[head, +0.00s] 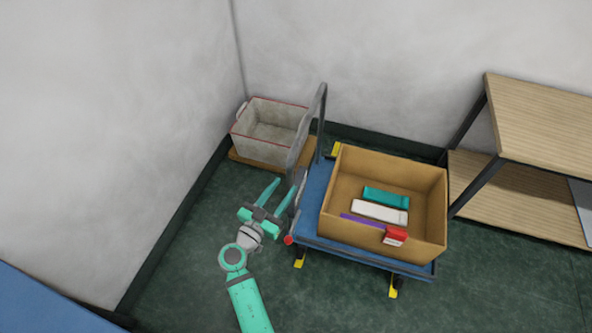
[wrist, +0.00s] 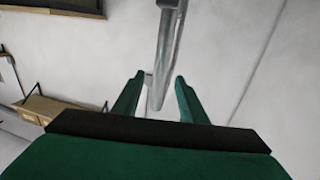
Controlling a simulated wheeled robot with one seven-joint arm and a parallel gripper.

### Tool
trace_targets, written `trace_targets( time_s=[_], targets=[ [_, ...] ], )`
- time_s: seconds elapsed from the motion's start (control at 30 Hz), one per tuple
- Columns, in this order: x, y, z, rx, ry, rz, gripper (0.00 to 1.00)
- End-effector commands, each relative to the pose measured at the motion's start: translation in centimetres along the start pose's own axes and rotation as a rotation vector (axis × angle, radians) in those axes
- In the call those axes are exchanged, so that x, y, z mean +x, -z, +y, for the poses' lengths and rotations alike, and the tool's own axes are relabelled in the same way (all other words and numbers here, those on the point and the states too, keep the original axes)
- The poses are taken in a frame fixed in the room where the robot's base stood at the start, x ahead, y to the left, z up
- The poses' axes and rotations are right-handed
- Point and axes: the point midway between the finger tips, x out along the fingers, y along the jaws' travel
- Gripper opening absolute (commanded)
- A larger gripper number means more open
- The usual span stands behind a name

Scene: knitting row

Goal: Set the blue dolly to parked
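The blue dolly (head: 315,192) stands on the floor, with a grey tubular push handle (head: 320,105) at its left end. Yellow pieces show at its wheels, at the front left (head: 299,262), front right (head: 393,290) and back (head: 336,149). A small red part (head: 288,240) is at its front left corner. My gripper (head: 286,184) is beside the handle end, fingers apart. In the wrist view, a grey bar of the handle (wrist: 164,50) comes down between the open fingers; I cannot tell whether it touches them.
A cardboard box (head: 438,205) with several coloured packets rides on the dolly. A grey bin (head: 262,128) sits on a wooden board in the corner behind the handle. A wooden shelf unit (head: 540,115) stands at right. Walls close the left and back; front floor (head: 335,300) is clear.

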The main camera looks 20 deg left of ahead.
Motion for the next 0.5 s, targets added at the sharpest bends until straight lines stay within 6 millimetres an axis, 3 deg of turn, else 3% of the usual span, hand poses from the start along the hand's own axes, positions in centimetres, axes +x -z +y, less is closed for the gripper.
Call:
trace_targets(
  time_s=[0.3, 0.5],
  targets=[
    [5.7, 0.0, 0.0, 0.001, -0.001, 0.0, 0.39],
    [8.1, 0.0, 0.0, 0.0, 0.0, -0.001, 0.39]
  ],
)
